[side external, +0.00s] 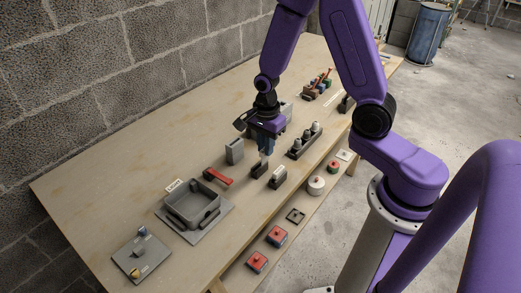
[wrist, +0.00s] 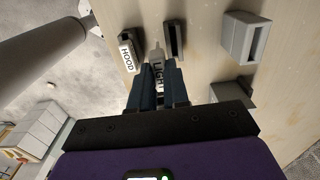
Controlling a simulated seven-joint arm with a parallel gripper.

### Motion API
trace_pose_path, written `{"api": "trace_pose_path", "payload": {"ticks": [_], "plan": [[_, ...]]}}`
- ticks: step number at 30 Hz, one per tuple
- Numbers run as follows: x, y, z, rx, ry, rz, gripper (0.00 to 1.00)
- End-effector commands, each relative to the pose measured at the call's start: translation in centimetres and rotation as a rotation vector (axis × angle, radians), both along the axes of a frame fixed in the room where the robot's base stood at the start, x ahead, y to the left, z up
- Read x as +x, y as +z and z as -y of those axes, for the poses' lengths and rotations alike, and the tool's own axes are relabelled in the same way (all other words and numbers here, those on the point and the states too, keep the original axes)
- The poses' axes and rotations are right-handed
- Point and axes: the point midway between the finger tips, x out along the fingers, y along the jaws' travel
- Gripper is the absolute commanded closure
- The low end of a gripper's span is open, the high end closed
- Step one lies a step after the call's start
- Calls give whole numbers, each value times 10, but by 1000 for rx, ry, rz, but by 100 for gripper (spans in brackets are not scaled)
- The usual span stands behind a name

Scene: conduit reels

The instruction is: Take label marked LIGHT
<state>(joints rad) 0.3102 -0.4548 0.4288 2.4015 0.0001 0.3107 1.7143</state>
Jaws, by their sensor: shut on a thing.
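The label marked LIGHT (wrist: 158,74) is a pale plate with dark lettering. It stands between the two fingers of my gripper (wrist: 160,88), which is shut on it. In the side external view my gripper (side external: 266,149) points down over the middle of the table, just above a dark slotted holder (side external: 259,170). This holder also shows in the wrist view (wrist: 174,38), with its slot looking empty, beside the label. A second holder with a label marked HOOD (wrist: 127,55) stands close by on the left in the wrist view.
A grey tray (side external: 193,208) and a red-handled part (side external: 217,177) are nearer the camera.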

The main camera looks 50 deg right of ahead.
Motion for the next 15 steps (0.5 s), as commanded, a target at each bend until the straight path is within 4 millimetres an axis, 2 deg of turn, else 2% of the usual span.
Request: {"api": "trace_pose_path", "payload": {"ticks": [9, 15], "plan": [[-25, 31, 0, 0, 0, 3, 100], [-41, 39, 0, 0, 1, 1, 100]]}}
